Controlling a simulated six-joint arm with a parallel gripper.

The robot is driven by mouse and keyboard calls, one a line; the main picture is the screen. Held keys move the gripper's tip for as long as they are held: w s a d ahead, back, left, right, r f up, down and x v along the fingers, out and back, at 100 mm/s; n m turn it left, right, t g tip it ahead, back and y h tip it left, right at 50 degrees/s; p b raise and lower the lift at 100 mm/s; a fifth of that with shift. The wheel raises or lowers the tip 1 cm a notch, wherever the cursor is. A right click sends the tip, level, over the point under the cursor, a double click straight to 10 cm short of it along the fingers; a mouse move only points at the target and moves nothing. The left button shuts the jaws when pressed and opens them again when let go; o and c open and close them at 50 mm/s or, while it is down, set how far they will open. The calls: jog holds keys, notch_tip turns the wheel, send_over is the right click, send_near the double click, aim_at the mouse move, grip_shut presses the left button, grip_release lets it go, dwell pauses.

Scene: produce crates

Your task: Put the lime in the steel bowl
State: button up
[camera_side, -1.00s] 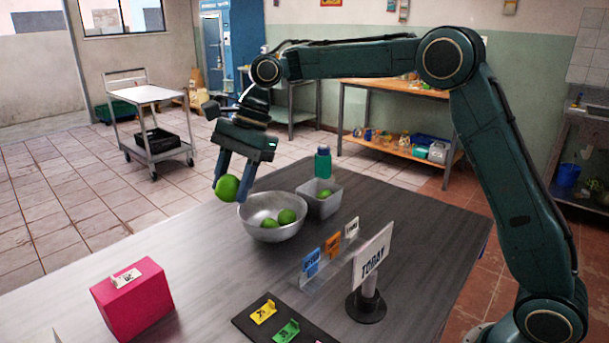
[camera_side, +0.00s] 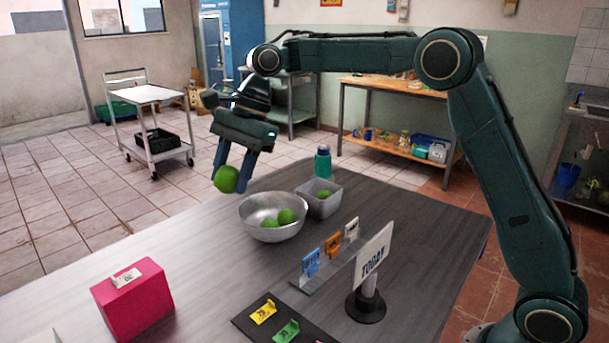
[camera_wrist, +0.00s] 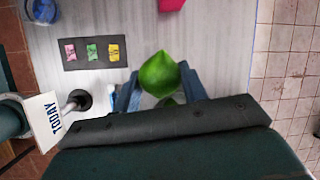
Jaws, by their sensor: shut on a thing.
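A green lime (camera_side: 226,179) is held between the fingers of my gripper (camera_side: 231,180), above and to the left of the steel bowl's rim in the side view. The held lime also shows in the wrist view (camera_wrist: 159,75), between the two blue fingers. The steel bowl (camera_side: 258,230) stands on the table with limes (camera_side: 286,216) in it. A grey square container (camera_side: 325,205) behind the bowl also has a green fruit (camera_side: 323,193) in it. In the wrist view the bowl is mostly hidden behind my gripper.
A green bottle (camera_side: 323,162) stands behind the container. A TODAY sign (camera_side: 373,255) and a rack of coloured tags (camera_side: 332,250) stand right of the bowl. A pink box (camera_side: 133,299) is at the front left.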

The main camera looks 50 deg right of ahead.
jog(key=shift+w+d, duration=0.35)
jog(key=shift+d, duration=0.1)
jog(key=w+d+r+m+t, duration=0.1)
jog(key=w+d+m, duration=0.2)
jog(key=d, duration=0.4)
jog(key=w+d+m+t+h, duration=0.1)
jog(key=w+d+m, duration=0.3)
jog(key=d, duration=0.4)
jog(key=shift+w+r+t, duration=0.3)
jog(key=shift+w+r, duration=0.05)
jog(key=shift+w, duration=0.2)
jog(key=shift+f, duration=0.25)
notch_tip(320, 180, down, 10)
jog(key=shift+r, duration=0.25)
jog(key=shift+s+a, duration=0.15)
jog(key=shift+a, duration=0.2)
jog(key=shift+f, duration=0.2)
dwell(0.4)
